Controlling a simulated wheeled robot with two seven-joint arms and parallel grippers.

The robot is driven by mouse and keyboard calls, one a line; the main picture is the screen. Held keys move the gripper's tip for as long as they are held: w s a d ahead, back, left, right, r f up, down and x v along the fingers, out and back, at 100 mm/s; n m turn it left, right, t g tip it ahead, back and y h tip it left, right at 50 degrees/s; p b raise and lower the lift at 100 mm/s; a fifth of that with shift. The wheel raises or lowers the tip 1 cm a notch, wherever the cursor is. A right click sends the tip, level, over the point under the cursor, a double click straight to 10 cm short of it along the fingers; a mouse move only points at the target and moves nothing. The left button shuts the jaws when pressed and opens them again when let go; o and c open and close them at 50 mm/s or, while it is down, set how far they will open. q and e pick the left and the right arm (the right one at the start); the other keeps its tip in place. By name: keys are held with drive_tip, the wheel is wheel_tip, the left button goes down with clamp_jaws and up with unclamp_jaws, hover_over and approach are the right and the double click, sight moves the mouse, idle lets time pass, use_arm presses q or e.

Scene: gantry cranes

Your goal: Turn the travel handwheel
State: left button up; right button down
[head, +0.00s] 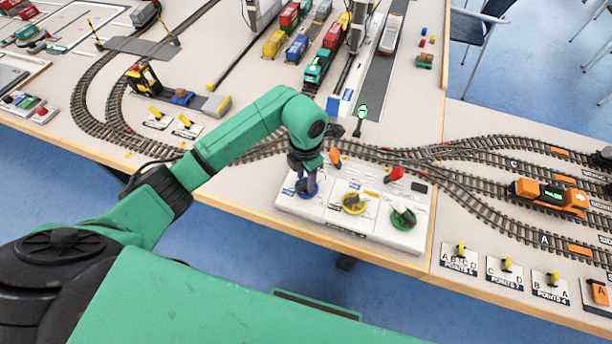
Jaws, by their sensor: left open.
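A white control panel (332,217) at the table's front edge carries three handwheels: a blue one (309,194) on the left, a yellow one (354,204) in the middle and a green one (403,218) on the right. The panel's labels are too small for me to read, so I cannot tell which wheel is marked travel. My left gripper (306,183) points down at the blue handwheel with open jaws. Its fingers partly hide that wheel, and I cannot tell whether they touch it. My right gripper is out of view.
Model railway tracks (445,153) run close behind. An orange locomotive (549,195) stands on the right. Small point levers (460,254) line the right front. Crane legs (358,33) rise behind.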

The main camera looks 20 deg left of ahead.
use_arm(q)
drive_tip(key=shift+s+f, duration=0.15)
drive_tip(key=shift+f, duration=0.4)
clamp_jaws()
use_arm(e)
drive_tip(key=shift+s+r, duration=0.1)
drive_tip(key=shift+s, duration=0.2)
